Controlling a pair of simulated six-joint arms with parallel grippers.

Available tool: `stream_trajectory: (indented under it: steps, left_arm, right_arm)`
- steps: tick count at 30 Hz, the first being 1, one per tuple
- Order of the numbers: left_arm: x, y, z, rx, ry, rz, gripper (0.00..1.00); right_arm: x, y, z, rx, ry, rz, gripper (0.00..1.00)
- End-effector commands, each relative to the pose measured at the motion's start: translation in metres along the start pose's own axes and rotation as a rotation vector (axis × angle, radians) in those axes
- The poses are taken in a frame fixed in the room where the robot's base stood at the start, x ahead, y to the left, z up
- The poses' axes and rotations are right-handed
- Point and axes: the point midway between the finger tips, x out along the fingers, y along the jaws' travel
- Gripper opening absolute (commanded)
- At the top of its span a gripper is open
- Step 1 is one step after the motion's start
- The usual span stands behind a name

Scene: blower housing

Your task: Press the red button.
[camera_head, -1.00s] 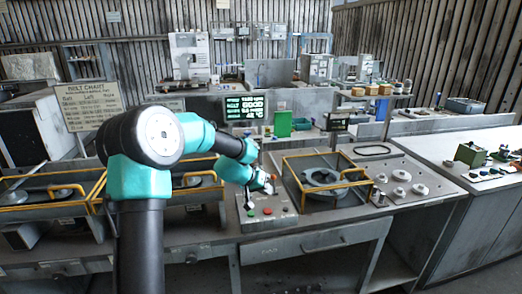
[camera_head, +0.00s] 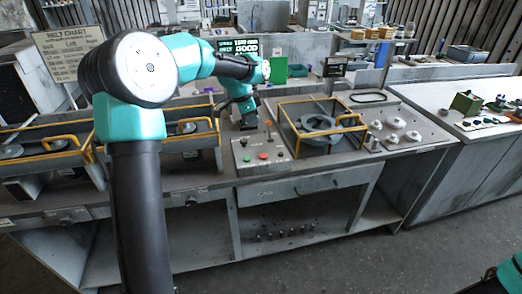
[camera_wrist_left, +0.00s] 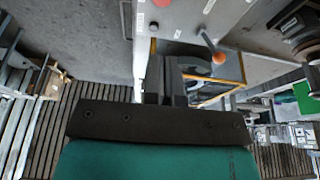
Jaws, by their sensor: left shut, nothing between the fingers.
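The red button (camera_head: 263,156) sits on the front of a grey control panel (camera_head: 280,150), right of a green button (camera_head: 247,160). A red shape at the top edge of the left wrist view (camera_wrist_left: 161,3) looks like the same button, partly cut off. My left gripper (camera_head: 248,124) points down over the panel's back left, behind the red button and apart from it. Its dark fingers (camera_wrist_left: 166,82) are shut and empty. My right gripper is out of view; only a piece of my right arm shows at the lower right.
A lever with an orange-red knob (camera_head: 268,123) rises from the panel near my left gripper; a similar knob (camera_wrist_left: 219,58) shows in the wrist view. A yellow-railed fixture (camera_head: 318,122) stands just right. A lit screen (camera_head: 237,47) is behind.

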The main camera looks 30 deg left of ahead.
Motion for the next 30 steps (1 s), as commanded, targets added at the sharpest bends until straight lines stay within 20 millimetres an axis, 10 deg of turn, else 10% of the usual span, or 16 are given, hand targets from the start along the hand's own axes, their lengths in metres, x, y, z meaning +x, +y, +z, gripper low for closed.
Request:
stream_trajectory:
  steps: [14,30]
  left_arm:
    - [0.006,0.000,0.000,0.001,-0.001,0.001,0.00]
    - [0.087,0.001,0.000,0.000,-0.002,0.003,0.00]
  right_arm:
    - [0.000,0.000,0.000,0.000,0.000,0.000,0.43]
    - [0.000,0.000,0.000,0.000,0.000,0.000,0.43]
